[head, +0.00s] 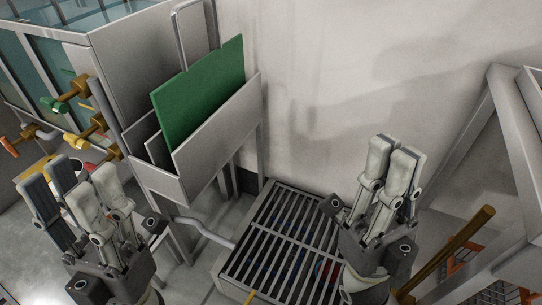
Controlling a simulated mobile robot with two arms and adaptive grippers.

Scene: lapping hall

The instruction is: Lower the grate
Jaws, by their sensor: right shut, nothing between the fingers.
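The grate (276,237), with dark parallel slots and pale bars, appears to lie flat on a low grey box against the wall in the head view. Bits of blue and red show between its bars. My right gripper (392,158) is shut and empty, fingers pointing up, in front of the grate's right part and hiding some of it. I cannot tell whether it touches the grate. My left gripper (72,190) is open and empty at the lower left, well apart from the grate.
A grey rack (222,133) holding a green board (203,92) stands behind and left of the grate. Brass valves (75,95) stick out at the left. A grey pipe (205,231) runs to the grate's box. A brown bar (450,250) and grey frame (500,110) stand at the right.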

